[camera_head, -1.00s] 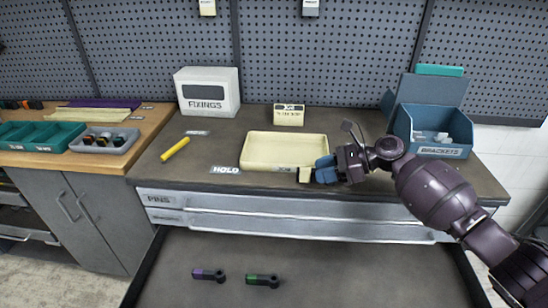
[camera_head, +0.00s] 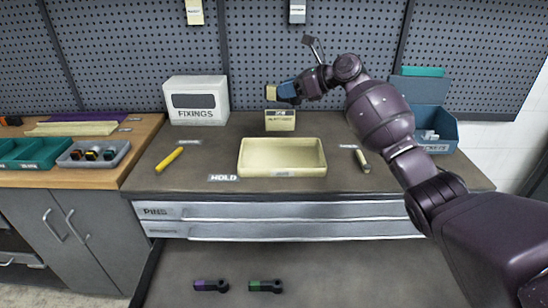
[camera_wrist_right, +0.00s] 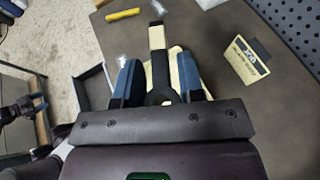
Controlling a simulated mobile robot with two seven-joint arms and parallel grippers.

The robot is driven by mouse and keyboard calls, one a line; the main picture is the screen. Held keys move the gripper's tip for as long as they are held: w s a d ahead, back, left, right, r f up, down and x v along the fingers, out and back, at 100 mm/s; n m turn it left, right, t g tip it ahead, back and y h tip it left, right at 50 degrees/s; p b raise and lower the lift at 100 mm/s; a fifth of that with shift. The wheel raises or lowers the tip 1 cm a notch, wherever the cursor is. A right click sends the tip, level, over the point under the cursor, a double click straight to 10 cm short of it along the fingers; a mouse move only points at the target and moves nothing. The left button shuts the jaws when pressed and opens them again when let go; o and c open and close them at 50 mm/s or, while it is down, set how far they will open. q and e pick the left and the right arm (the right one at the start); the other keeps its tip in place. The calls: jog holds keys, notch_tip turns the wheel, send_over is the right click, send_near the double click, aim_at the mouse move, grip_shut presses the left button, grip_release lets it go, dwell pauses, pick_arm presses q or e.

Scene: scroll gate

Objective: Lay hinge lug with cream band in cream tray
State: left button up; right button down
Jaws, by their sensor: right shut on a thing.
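The cream tray (camera_head: 240,163) lies empty on the grey worktop behind the drawer fronts. My right gripper (camera_head: 284,94) is raised above the back of the worktop, in front of the pegboard. It is shut on the hinge lug with cream band (camera_head: 271,92). In the right wrist view the lug (camera_wrist_right: 158,62) sits between the blue fingers, its cream end pointing away and its dark ring close to the palm. Part of the tray shows behind the fingers. What looks like my left gripper (camera_wrist_right: 38,104) is at that view's left edge, its jaws unclear.
A small cream box (camera_head: 280,121) stands behind the tray, a FIXINGS box (camera_head: 197,102) back left. A yellow rod (camera_head: 169,159) lies left, a pale small piece (camera_head: 362,161) right.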

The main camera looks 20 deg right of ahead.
notch_tip(320, 180, down, 19)
jog(key=b, duration=0.4)
jog(key=shift+f+b, duration=0.2)
jog(key=shift+b, duration=0.1)
pick_arm(q)
jog(key=shift+w+d+f, duration=0.2)
jog(key=shift+w+f, duration=0.05)
jog(key=shift+f, duration=0.45)
jog(key=shift+w+d+f, duration=0.15)
jog(key=shift+w+f, duration=0.05)
jog(key=shift+f, duration=0.5)
pick_arm(e)
jog(key=c, duration=1.1)
grip_release()
jog(key=shift+f, duration=0.15)
jog(key=o, duration=0.4)
jog(key=shift+c, duration=0.2)
pick_arm(q)
jog(key=shift+s+f, duration=0.1)
jog(key=shift+f, duration=0.25)
